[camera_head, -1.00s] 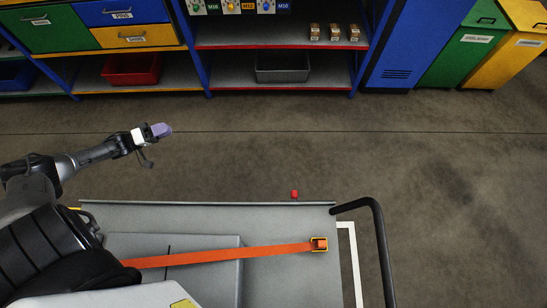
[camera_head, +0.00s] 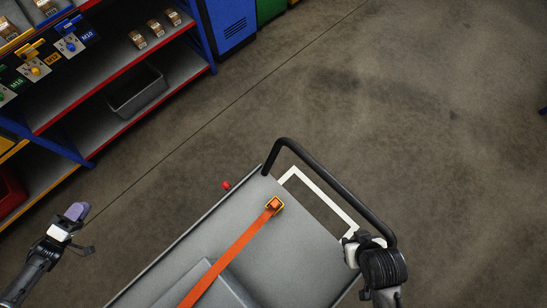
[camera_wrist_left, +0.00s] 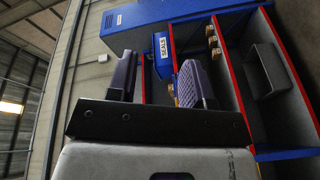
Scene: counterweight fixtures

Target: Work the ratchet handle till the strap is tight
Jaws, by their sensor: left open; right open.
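An orange strap (camera_head: 232,252) runs over a grey block (camera_head: 222,288) on the grey cart top (camera_head: 275,255). At the strap's far end sits a small orange and yellow ratchet (camera_head: 274,205); its handle position is too small to tell. My left gripper (camera_head: 77,212) is at the left, out over the floor and well apart from the cart. Its purple-padded fingers (camera_wrist_left: 160,80) stand apart and empty in the left wrist view. My right gripper (camera_head: 352,248) is by the cart's right side near the black rail, right of the ratchet; its fingers are hard to make out.
A black push rail (camera_head: 335,185) curves around the cart's far right end. A small red object (camera_head: 226,185) shows just beyond the cart's far edge. Shelving with a grey bin (camera_head: 137,90) stands at upper left. The floor between is clear.

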